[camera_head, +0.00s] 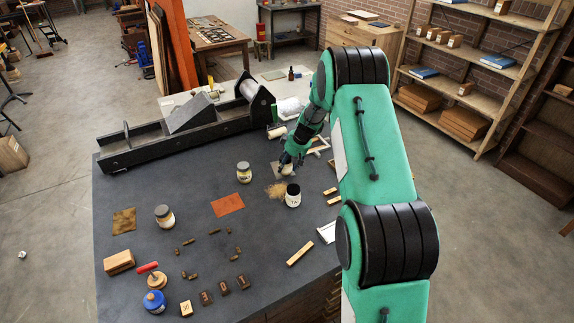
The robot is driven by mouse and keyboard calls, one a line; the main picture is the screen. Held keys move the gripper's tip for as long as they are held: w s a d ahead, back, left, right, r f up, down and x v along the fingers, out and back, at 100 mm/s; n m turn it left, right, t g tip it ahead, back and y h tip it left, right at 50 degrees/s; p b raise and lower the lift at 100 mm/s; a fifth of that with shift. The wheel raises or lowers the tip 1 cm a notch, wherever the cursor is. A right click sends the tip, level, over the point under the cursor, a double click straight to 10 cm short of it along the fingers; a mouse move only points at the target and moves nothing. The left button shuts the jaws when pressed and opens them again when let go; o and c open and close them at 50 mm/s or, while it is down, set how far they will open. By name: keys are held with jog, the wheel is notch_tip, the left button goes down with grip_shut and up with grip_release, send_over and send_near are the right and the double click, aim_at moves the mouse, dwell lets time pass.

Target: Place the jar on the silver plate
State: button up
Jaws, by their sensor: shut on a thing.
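My gripper (287,162) is low over the far right part of the dark table, its fingers closed around a small pale jar (287,169). The fingers hide much of this jar, and I cannot tell whether it touches the surface below. A light grey, plate-like patch (275,170) shows beside and partly under the jar; it may be the silver plate, but it is small and partly covered.
A long black press (180,130) lies along the table's back. An orange sheet (228,205), tan patch (276,190) and brown cloth (124,221) lie flat. Wooden blocks and a blue-lidded pot (154,302) are at the front left.

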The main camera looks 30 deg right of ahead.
dwell(0.3)
jog(key=o, duration=1.5)
jog(key=shift+r, duration=0.1)
jog(key=shift+d+r, duration=0.1)
jog(key=shift+r, duration=0.15)
jog(key=v, duration=1.1)
jog(key=shift+s+p, duration=0.3)
jog(key=shift+r, duration=0.2)
